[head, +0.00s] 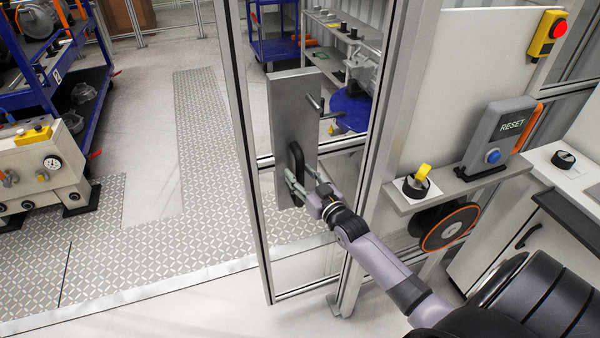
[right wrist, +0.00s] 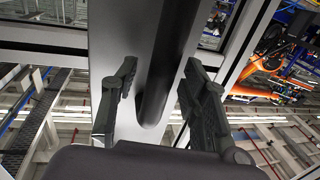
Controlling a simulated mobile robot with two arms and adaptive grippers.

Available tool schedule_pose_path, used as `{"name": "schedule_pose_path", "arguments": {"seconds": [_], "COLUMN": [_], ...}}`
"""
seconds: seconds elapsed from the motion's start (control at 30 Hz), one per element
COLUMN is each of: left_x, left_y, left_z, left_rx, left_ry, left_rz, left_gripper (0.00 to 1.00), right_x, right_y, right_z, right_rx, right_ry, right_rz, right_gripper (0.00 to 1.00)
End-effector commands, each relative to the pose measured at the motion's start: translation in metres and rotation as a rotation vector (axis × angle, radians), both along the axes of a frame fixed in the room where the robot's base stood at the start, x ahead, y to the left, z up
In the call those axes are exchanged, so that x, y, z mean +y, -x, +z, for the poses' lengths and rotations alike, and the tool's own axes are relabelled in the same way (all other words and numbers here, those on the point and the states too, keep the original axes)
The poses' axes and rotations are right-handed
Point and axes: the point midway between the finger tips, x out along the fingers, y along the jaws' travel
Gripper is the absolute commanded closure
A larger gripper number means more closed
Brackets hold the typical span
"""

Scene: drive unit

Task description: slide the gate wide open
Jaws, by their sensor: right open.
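The gate (head: 250,165) is a clear panel in an aluminium frame, seen in the middle of the head view. A grey metal plate (head: 290,100) on it carries a black upright handle (head: 296,158). The handle also shows as a dark bar in the right wrist view (right wrist: 168,70). My right gripper (head: 300,176) is open at the handle, with one finger on either side of it. In the right wrist view, the fingers (right wrist: 160,80) stand apart with gaps to the bar. My left gripper is not in view.
Left of the gate's leading post is an open floor strip with patterned plates (head: 200,130). A blue rack (head: 70,90) and a beige unit with a gauge (head: 45,165) stand at left.

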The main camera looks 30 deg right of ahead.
Motion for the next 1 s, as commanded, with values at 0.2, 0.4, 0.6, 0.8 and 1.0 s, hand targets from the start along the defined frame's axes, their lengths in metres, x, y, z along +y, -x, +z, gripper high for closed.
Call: {"name": "schedule_pose_path", "arguments": {"seconds": [0.2, 0.4, 0.6, 0.8, 1.0], "left_x": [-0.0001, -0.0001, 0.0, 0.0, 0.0], "left_y": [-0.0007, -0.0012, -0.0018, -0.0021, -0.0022], "left_z": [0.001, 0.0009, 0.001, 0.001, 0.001], "left_rx": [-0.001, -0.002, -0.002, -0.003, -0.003], "left_ry": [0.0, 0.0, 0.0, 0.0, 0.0], "left_rz": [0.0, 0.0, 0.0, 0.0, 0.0], "left_gripper": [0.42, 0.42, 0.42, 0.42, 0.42], "right_x": [-0.0003, -0.0003, -0.0003, -0.0003, -0.0003], "right_y": [-0.0071, -0.0069, -0.0067, -0.0066, -0.0066], "right_z": [-0.0001, 0.0, 0.0001, 0.0001, 0.0001], "right_rx": [0.0, 0.0, 0.0, -0.001, 0.0], "right_ry": [0.001, 0.0, 0.0, 0.0, 0.0], "right_rz": [0.0, 0.0, 0.0, 0.0, 0.0], "right_gripper": [0.59, 0.6, 0.73, 0.87, 1.0]}}
